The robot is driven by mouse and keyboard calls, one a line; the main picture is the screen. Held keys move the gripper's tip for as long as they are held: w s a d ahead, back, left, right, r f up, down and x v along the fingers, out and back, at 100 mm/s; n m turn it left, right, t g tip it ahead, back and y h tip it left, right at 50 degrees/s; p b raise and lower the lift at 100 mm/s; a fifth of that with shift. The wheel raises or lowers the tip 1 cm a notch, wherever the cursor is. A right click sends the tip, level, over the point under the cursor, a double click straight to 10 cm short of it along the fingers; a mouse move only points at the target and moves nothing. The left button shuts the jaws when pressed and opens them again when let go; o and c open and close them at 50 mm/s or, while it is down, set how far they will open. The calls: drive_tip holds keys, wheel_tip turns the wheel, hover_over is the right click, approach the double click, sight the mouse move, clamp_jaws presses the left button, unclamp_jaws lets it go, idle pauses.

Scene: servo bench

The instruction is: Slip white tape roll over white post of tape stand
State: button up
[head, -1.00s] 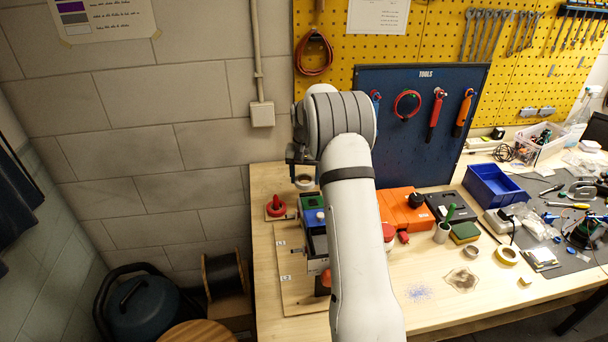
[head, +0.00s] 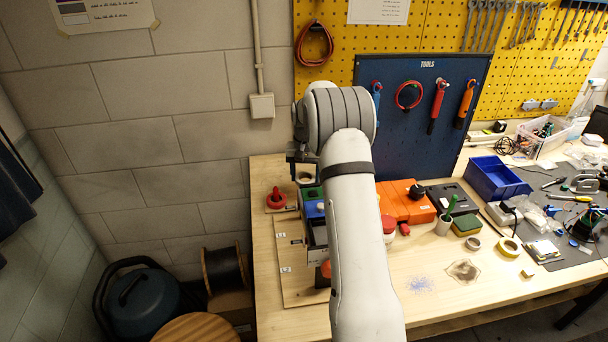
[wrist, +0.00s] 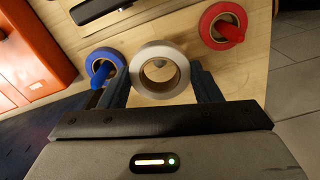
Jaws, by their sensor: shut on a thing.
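The white tape roll (wrist: 178,80) is between the two fingers of my gripper (wrist: 160,82), which is shut on it from both sides. Through the roll's hole a small pale round top (wrist: 159,64) shows, seemingly the white post of the tape stand. The roll's height above the post cannot be told. A blue roll (wrist: 94,61) sits around a blue post to the left, and a red roll (wrist: 211,18) around a red post to the right. In the head view the white roll (head: 305,179) hangs below my wrist, near the red roll (head: 276,205).
An orange case (wrist: 28,45) stands left in the wrist view. In the head view, green and blue objects (head: 312,203) lie close by my arm, and the orange case (head: 402,203) is right of it. My arm hides part of the bench.

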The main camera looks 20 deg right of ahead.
drive_tip(key=shift+f, duration=0.1)
idle(0.5)
drive_tip(key=shift+f+b, duration=1.1)
drive_tip(key=shift+f, duration=0.55)
drive_tip(key=shift+f, duration=0.2)
drive_tip(key=shift+f+b, duration=1.1)
drive_tip(key=shift+f, duration=0.4)
drive_tip(key=o, duration=1.1)
drive_tip(key=shift+c, duration=0.2)
drive_tip(key=shift+c, duration=0.4)
drive_tip(key=shift+r+p, duration=2.8)
drive_tip(key=shift+r, duration=2.25)
